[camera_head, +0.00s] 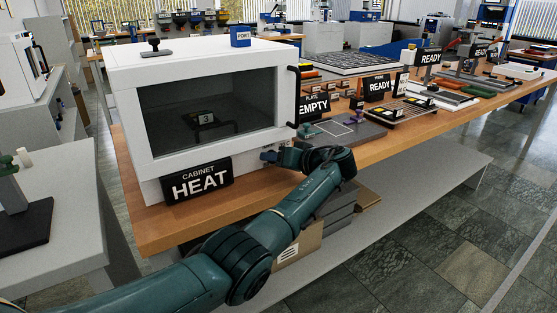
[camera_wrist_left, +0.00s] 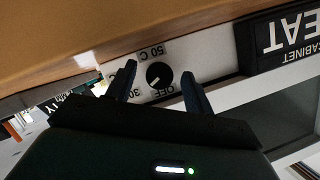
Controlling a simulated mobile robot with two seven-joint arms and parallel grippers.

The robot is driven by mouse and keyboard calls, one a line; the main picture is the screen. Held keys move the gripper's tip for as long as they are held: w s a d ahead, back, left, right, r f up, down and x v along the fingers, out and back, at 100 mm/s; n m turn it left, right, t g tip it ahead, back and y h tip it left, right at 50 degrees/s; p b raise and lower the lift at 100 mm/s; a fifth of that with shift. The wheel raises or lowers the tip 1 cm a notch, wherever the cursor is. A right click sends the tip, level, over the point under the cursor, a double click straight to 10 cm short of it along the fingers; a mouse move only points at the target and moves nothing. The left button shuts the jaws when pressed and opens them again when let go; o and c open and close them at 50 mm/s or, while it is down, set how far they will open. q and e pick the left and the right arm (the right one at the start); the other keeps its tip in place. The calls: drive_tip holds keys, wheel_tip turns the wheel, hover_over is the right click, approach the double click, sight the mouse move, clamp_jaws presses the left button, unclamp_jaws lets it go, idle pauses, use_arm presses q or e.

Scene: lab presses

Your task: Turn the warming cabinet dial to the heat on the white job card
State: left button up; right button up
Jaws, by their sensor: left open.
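The warming cabinet (camera_head: 125,97) is a white box with a dark window, standing on the wooden bench. Its black round dial (camera_wrist_left: 159,76) shows in the left wrist view, upside down, on the white lower panel. Labels "50 C", "OFF" and part of a "30" ring the dial; a small white mark on it seems to point toward the "30" side. My left gripper (camera_head: 272,156) is at the panel's lower right; in the wrist view its open fingers (camera_wrist_left: 159,69) stand either side of the dial. Contact is unclear.
A black "CABINET HEAT" sign (camera_head: 197,180) stands left of the gripper. The cabinet door handle (camera_head: 294,96) is above it. "EMPTY" (camera_head: 313,106) and "READY" (camera_head: 380,87) signs and trays stand to the right. A cardboard box (camera_head: 300,243) sits below the bench top.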

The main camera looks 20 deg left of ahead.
use_arm(q)
drive_tip(key=shift+d, duration=0.1)
drive_tip(key=v, duration=1.3)
drive_tip(key=shift+r, duration=0.1)
